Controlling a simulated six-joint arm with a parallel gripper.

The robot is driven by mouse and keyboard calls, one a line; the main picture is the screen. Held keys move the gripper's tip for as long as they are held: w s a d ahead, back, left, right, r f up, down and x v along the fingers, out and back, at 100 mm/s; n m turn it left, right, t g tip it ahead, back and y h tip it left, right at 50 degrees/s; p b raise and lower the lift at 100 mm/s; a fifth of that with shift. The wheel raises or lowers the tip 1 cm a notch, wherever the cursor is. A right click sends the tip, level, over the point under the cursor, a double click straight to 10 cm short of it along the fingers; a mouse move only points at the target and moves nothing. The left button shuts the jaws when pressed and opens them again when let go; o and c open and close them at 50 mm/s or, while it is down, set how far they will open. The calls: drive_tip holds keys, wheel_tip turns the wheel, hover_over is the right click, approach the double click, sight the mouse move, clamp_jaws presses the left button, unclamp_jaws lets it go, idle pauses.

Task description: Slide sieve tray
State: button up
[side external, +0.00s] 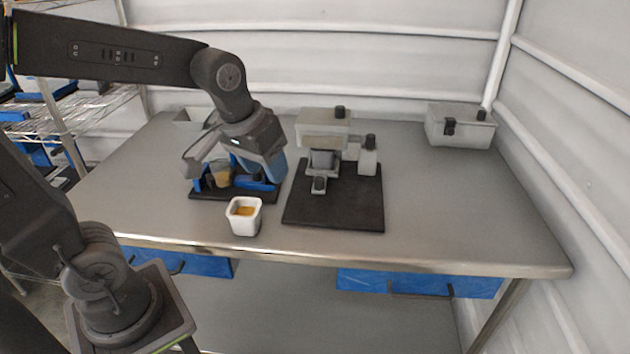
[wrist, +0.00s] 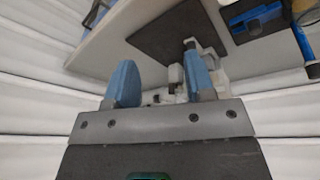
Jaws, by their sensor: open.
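A pale grey hopper unit (side external: 325,122) with black knobs stands on a black base plate (side external: 345,207). A darker grey block-like part (side external: 323,160) sits low at its front, with a small knobbed tab (side external: 319,184) sticking out toward the front edge; I cannot tell for sure which part is the sieve tray. My gripper (side external: 267,170) is left of the hopper unit, above the blue fixture, apart from the hopper. In the wrist view its blue fingers (wrist: 162,82) are spread and empty, with part of the hopper unit (wrist: 190,65) visible beyond them.
A blue fixture (side external: 255,184) with a cup of brown material (side external: 221,173) is left of the base plate. A white cup with orange-brown contents (side external: 244,215) stands near the table's front edge. A grey box (side external: 460,126) is at back right. The table's right side is clear.

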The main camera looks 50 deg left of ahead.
drive_tip(key=w+a+f+n+g, duration=0.1)
drive_tip(key=w+f+n, duration=0.1)
drive_tip(key=w+f, duration=0.2)
drive_tip(key=w+a+f+n+g, duration=0.1)
drive_tip(key=w+a+f, duration=0.1)
drive_tip(key=w+f, duration=0.2)
drive_tip(key=w+a+f+n+g, duration=0.1)
drive_tip(key=w+f+n, duration=0.1)
drive_tip(key=w+f, duration=0.2)
drive_tip(key=shift+w+a+f+n+g, duration=0.15)
drive_tip(key=shift+w+f, duration=0.05)
drive_tip(key=shift+w, duration=0.3)
drive_tip(key=shift+w+a+f+n+g, duration=0.1)
drive_tip(key=shift+w+f+n+g, duration=0.05)
drive_tip(key=shift+w, duration=0.35)
hover_over(319, 179)
drive_tip(key=shift+w+a, duration=0.1)
drive_tip(key=shift+a, duration=0.05)
wheel_tip(319, 179, down, 3)
drive_tip(key=shift+f, duration=1)
drive_tip(key=c, duration=0.6)
